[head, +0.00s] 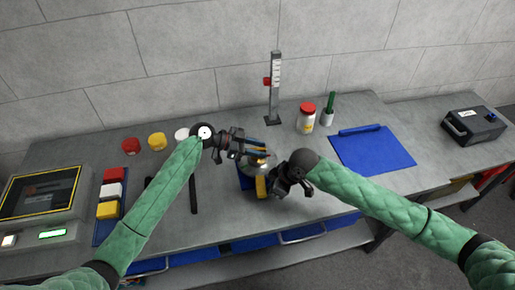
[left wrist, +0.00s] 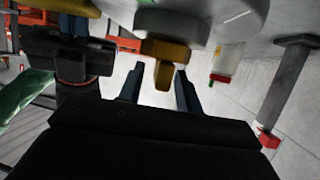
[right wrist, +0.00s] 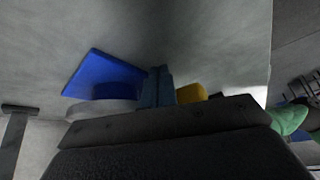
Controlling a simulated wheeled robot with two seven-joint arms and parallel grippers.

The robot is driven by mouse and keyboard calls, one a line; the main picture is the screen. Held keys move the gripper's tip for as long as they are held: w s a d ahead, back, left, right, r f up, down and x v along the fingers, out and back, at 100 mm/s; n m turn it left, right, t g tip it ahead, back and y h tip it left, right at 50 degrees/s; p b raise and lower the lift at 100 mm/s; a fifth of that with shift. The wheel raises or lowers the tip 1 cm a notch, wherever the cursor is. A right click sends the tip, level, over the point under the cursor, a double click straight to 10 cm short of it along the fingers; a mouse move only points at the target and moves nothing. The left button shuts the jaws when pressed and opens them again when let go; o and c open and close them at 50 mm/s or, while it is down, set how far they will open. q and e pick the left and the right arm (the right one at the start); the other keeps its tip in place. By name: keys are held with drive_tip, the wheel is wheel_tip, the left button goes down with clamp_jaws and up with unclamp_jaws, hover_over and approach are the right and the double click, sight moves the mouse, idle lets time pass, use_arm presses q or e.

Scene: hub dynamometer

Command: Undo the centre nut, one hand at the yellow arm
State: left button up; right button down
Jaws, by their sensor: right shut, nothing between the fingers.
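The hub dynamometer is in the middle of the bench, with a grey round hub (head: 254,166) on a blue base (head: 244,181). A brass-coloured nut stands up from the hub's centre and shows in the left wrist view (left wrist: 163,62). My left gripper (head: 265,152) is open at the nut, its fingers (left wrist: 159,85) on either side; contact is unclear. The yellow arm (head: 261,187) sticks out at the hub's front. My right gripper (right wrist: 158,86) is shut and empty beside the yellow arm (right wrist: 191,93). In the head view its fingertips are largely hidden.
Behind the hub stand a scale post (head: 275,90), a red-lidded jar (head: 306,118) and a green-handled brush in a cup (head: 328,108). A blue mat (head: 372,150) lies right. Coloured blocks (head: 111,190) and a display console (head: 42,200) are left.

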use_arm(q)
drive_tip(key=w+v, duration=0.1)
drive_tip(key=v, duration=1.1)
drive_tip(key=shift+s, duration=0.45)
drive_tip(key=shift+r, duration=0.1)
